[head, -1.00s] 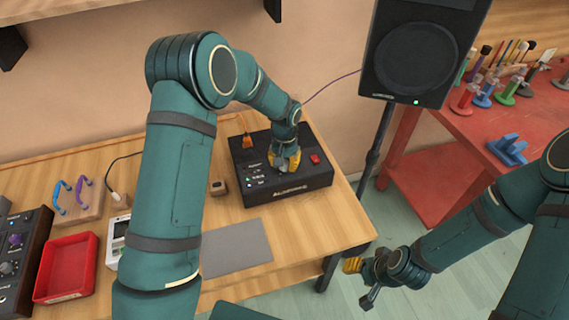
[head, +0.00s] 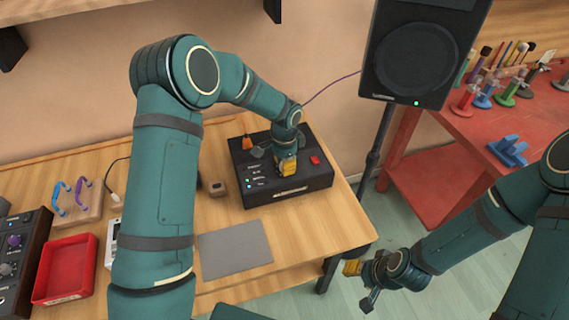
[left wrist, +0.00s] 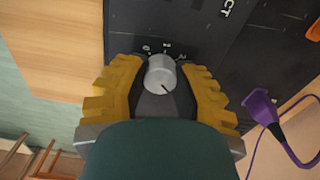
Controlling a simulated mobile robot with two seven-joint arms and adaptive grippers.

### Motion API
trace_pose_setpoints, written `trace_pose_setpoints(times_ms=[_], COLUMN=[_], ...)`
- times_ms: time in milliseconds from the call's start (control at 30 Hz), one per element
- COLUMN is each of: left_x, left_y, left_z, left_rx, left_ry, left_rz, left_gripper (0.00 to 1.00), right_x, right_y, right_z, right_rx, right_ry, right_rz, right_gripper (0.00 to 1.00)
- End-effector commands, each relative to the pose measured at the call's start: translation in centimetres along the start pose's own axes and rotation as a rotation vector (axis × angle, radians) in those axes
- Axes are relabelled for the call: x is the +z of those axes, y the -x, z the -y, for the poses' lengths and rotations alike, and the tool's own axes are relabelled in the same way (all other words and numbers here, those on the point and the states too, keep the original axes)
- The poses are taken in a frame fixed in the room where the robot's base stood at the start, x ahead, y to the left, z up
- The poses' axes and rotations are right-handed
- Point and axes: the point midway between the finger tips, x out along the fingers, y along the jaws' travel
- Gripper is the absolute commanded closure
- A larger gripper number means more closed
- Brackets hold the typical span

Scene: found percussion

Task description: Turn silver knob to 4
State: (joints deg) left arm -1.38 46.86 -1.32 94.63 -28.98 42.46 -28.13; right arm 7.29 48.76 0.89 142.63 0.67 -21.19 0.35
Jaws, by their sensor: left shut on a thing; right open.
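The black box (head: 305,185) with white lettering stands on the wooden table. My left gripper (head: 286,167) points down onto its top. In the left wrist view the round silver knob (left wrist: 160,75) sits between the yellow fingers of my left gripper (left wrist: 163,88), which is shut on it. A dark pointer line on the knob runs toward the lower right of that view. Small white marks curve beside the knob, too small to read surely. In the head view the gripper hides the knob. My right gripper (head: 362,283) is open and empty over the floor.
A red button (head: 315,160) is on the box, right of the gripper. A grey mat (head: 235,248), a small brown block (head: 217,188) and a red tray (head: 66,268) lie to the left. A purple plug (left wrist: 262,106) and cable show near the box.

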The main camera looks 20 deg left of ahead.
Motion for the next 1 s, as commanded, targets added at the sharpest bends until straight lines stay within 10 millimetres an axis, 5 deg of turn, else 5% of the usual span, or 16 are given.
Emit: trace_pose_setpoints(times_ms=[733,767,833,1000], left_x=[0.03,0.03,0.03,0.02], left_y=[-0.11,-0.11,-0.10,-0.06], left_z=[-0.07,-0.08,-0.07,-0.04], left_rx=[0.002,0.002,0.002,0.001], left_ry=[-0.090,-0.090,-0.090,-0.089], left_rz=[0.001,0.002,0.001,0.001], left_gripper=[1.00,0.63,0.39,0.38], right_x=[-0.05,-0.04,-0.05,-0.04], right_y=[0.03,0.03,0.03,0.04], right_z=[0.01,0.01,0.01,0.02], right_rx=[0.000,0.000,0.000,0.000], right_ry=[0.000,0.000,0.000,0.000], right_rz=[-0.001,-0.001,-0.001,-0.001], right_gripper=[0.53,0.53,0.53,0.53])
